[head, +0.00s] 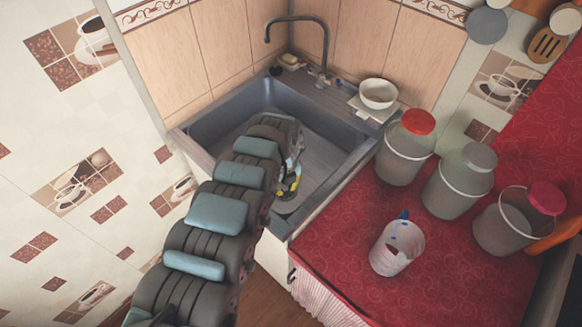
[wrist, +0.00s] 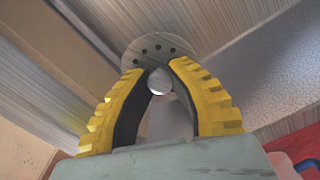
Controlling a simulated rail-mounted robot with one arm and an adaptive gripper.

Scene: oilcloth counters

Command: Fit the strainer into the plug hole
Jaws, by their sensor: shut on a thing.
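The strainer (wrist: 158,46) is a round grey metal disc with several small dark holes, in the upper middle of the wrist view. My gripper (wrist: 158,72) has yellow ribbed fingers with dark pads, closed at the tips on the strainer at the disc's near edge. A pale round part shows between the fingers. In the head view my gripper (head: 289,183) is inside the grey sink (head: 325,152), mostly covered by my arm. The strainer cannot be made out there. The plug hole is not visible in either view.
A tap (head: 323,70) stands at the sink's back corner. A white bowl (head: 378,93) is on the sink's right ledge. The red counter (head: 360,290) at right holds lidded jars (head: 405,147) and a white cup (head: 397,250). Tiled walls close in the sink's left and back.

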